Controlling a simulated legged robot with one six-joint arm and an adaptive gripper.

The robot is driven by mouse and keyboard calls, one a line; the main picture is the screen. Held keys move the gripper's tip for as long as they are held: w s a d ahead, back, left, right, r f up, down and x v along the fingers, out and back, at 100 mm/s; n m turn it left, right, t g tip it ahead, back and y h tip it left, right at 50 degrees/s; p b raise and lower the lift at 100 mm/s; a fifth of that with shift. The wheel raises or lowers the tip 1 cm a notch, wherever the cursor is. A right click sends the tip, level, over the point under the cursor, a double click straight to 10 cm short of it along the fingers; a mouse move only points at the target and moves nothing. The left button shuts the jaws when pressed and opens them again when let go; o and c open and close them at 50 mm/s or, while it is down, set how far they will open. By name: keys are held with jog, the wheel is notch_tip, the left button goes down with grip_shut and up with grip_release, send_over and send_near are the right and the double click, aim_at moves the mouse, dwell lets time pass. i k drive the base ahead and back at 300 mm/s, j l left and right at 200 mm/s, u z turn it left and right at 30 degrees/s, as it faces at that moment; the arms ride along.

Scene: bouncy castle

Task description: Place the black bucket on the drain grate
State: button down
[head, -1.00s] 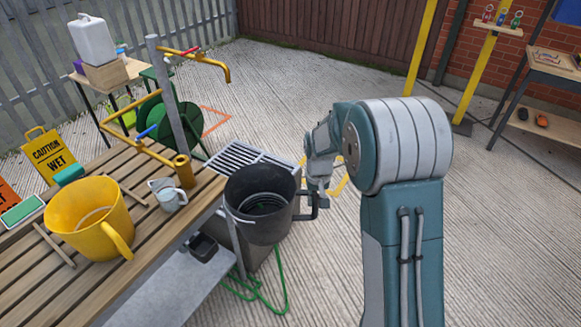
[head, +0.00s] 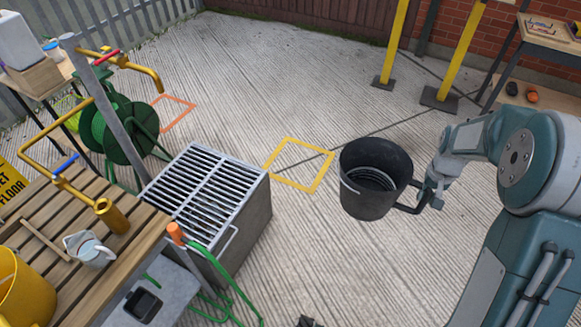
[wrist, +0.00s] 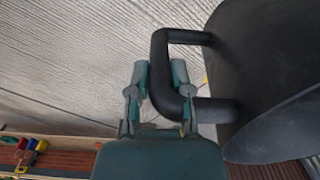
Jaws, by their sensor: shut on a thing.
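The black bucket (head: 368,190) hangs upright from my gripper (head: 432,196) in the head view, over open concrete. My gripper is shut on the bucket's black side handle, to the right of the bucket. In the wrist view the fingers (wrist: 160,92) close around the handle, and the bucket's dark wall (wrist: 262,70) fills the right side. The drain grate (head: 212,190) is a slatted metal top on a grey box, left of the bucket and apart from it. Its top is bare.
A wooden slatted table (head: 75,225) with a yellow bucket (head: 22,285), a small jug (head: 88,250) and brass taps stands at the left. A green hose (head: 235,285) with an orange end runs beside the grate. A yellow square (head: 300,165) marks clear floor.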

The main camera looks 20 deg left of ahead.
aim_at(206, 194)
jog(key=i+l+u, duration=0.15)
jog(key=i, duration=0.2)
jog(key=i+u, duration=0.2)
jog(key=i+l+u, duration=0.1)
jog(key=u, duration=0.35)
jog(key=i+l+u, duration=0.2)
jog(key=u, duration=0.25)
jog(key=i+l+u, duration=0.15)
jog(key=u, duration=0.3)
jog(key=i+l+u, duration=0.1)
jog(key=l+u, duration=0.5)
jog(key=u, duration=0.3)
jog(key=l+u, duration=0.3)
jog(key=u, duration=0.15)
jog(key=i+l, duration=0.05)
